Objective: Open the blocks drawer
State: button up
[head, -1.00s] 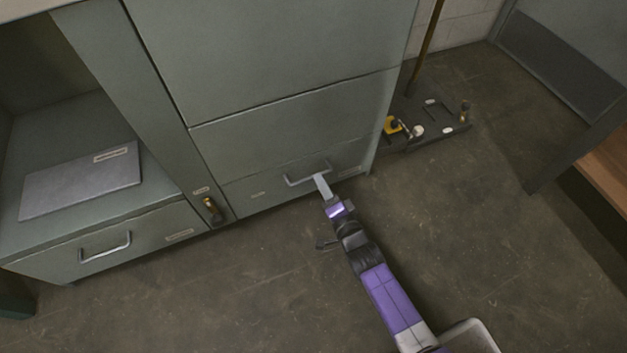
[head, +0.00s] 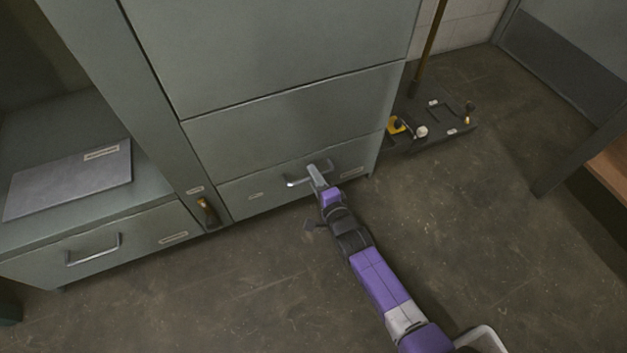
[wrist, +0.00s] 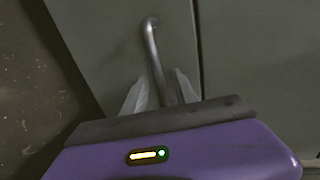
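The lower drawer (head: 270,192) of the tall grey-green cabinet has a metal bar handle and a small label whose text is too small to read. Its front looks about flush with the panel above it. My gripper (head: 313,172) is at this handle (head: 294,183), reaching it from the front. In the wrist view the handle (wrist: 153,42) runs between the two pale fingers of my gripper (wrist: 160,88). The fingers stand apart, one on each side of the bar; whether they touch it is not clear.
Another handled drawer (head: 130,242) is at the left, under a shelf with a flat grey panel (head: 70,180). A dark tray (head: 437,125) with small parts lies on the floor right of the cabinet. A wooden bench (head: 608,170) is at the far right. The floor in front is clear.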

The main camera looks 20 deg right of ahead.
jog(key=shift+w, duration=0.25)
grip_shut()
dwell(1.4)
